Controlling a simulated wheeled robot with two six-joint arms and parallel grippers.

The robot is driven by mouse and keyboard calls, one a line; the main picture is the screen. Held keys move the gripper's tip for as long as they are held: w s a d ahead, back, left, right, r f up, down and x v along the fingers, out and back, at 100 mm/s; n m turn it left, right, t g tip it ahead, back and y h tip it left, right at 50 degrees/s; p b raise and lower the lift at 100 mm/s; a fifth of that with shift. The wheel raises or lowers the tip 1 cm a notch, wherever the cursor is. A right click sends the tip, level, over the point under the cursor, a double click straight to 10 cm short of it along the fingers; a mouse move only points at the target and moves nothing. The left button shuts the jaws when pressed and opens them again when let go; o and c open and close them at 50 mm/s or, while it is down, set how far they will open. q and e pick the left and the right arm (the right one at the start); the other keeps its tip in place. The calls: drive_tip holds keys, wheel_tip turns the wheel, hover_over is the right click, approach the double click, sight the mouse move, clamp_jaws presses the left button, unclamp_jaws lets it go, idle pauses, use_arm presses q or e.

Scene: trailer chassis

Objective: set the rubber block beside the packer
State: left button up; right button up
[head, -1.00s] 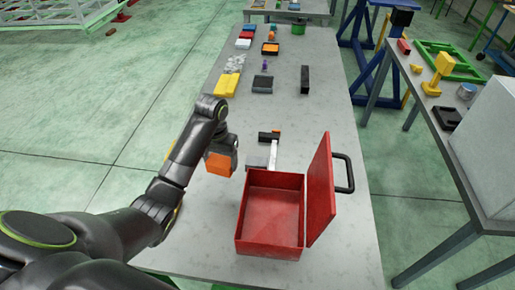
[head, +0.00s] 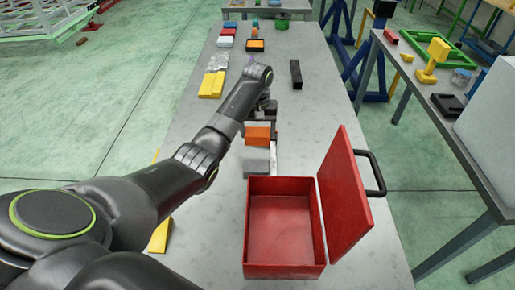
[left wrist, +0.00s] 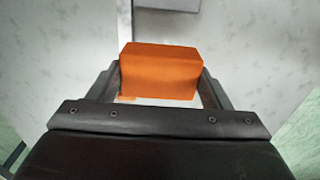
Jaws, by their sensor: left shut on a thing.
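An orange block (head: 257,135), which looks like the rubber block, is held in my left gripper (head: 258,128). In the left wrist view the block (left wrist: 160,72) sits between the two fingers, which press on its sides. The block is above the grey table, just behind the red toolbox. No label marks the packer, so I cannot tell for sure which thing it is. A long black bar (head: 296,74) lies farther back, right of the arm. My right gripper is not in view.
The open red toolbox (head: 284,270) stands at the front, its lid (head: 345,195) raised on the right. A grey shape (head: 257,166) shows under the block, partly hidden. Yellow blocks (head: 211,85) lie left of the arm. The table is clear right of the black bar.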

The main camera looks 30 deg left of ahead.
use_arm(q)
wheel_tip(320, 180, down, 6)
drive_tip(key=shift+a+r+p, duration=0.15)
drive_tip(key=shift+p, duration=0.2)
drive_tip(key=shift+f, duration=0.45)
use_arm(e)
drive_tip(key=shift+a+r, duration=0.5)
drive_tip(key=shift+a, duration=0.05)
use_arm(q)
drive_tip(key=shift+f, duration=0.1)
